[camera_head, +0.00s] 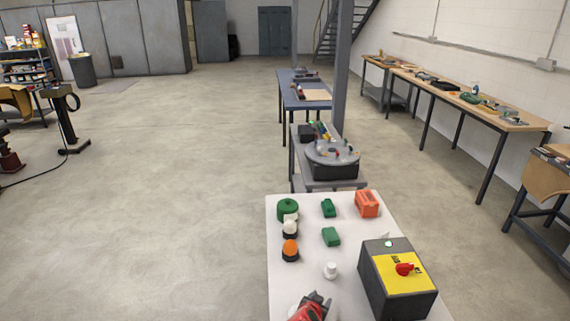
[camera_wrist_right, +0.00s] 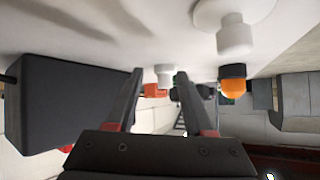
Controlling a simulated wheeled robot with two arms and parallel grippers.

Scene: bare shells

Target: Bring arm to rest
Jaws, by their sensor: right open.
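My right gripper (camera_head: 315,302) is at the bottom edge of the head view, red and black, over the near part of the white table. In the right wrist view, which is upside down, its two dark fingers (camera_wrist_right: 160,73) are spread apart. A small white knob (camera_wrist_right: 164,75) shows between the fingertips, beyond them, and nothing is seen gripped. A white knob (camera_head: 330,270) stands on the table ahead of the gripper in the head view. My left gripper is not in view.
The white table (camera_head: 355,245) holds a black box with yellow top and red switch (camera_head: 400,275), orange-topped lamp (camera_head: 290,250), green blocks (camera_head: 330,237) and orange box (camera_head: 367,204). A grey turntable (camera_head: 332,153) stands behind. Floor left of the table is clear.

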